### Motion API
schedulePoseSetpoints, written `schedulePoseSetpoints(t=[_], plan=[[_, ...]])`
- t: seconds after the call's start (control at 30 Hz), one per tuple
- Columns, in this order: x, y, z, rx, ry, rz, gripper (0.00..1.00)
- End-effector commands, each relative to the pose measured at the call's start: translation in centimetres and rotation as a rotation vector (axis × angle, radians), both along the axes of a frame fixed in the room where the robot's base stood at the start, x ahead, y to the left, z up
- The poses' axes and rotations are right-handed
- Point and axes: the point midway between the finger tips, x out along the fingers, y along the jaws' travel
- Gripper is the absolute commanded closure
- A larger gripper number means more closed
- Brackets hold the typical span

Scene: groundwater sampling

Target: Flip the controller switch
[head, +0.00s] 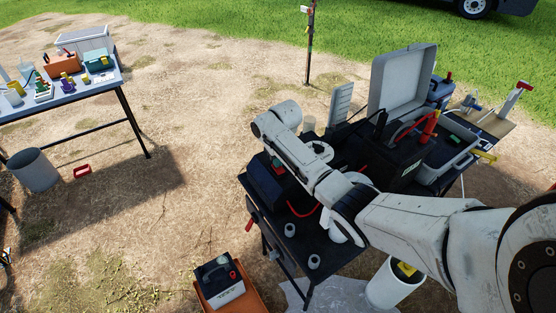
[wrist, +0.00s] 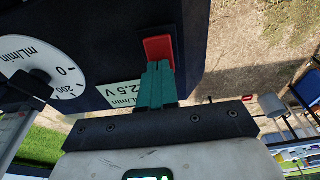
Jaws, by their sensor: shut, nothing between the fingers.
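The controller is a dark box (wrist: 95,45) filling the upper left of the wrist view. Its face carries a white mL/min dial (wrist: 35,75) and a pale label reading 2.5 V. A red rocker switch (wrist: 159,50) sits on it near the box's edge. My gripper (wrist: 155,72) has its green fingers shut together and empty, with the tips right at the switch's lower edge. Whether they touch it I cannot tell. In the head view, the dark box (head: 262,184) stands at the left of the black table, and my arm partly covers it.
The black table (head: 283,245) also holds an open grey case (head: 402,85), a black battery-like box (head: 392,160) and small pale cups. A white bucket (head: 390,287) and an orange crate (head: 225,297) stand below. Another table (head: 60,100) with equipment is at left.

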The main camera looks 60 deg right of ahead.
Motion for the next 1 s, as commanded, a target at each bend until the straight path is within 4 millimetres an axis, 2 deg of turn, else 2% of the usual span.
schedulePoseSetpoints(t=[0.2, 0.47, 1.0], plan=[[0.4, -0.2, -0.9, 0.033, 0.074, 0.001, 1.0], [0.1, -0.1, -1.0, 0.037, 0.074, -0.001, 1.0], [-1.5, 0.7, -1.0, 0.042, 0.082, -0.003, 1.0]])
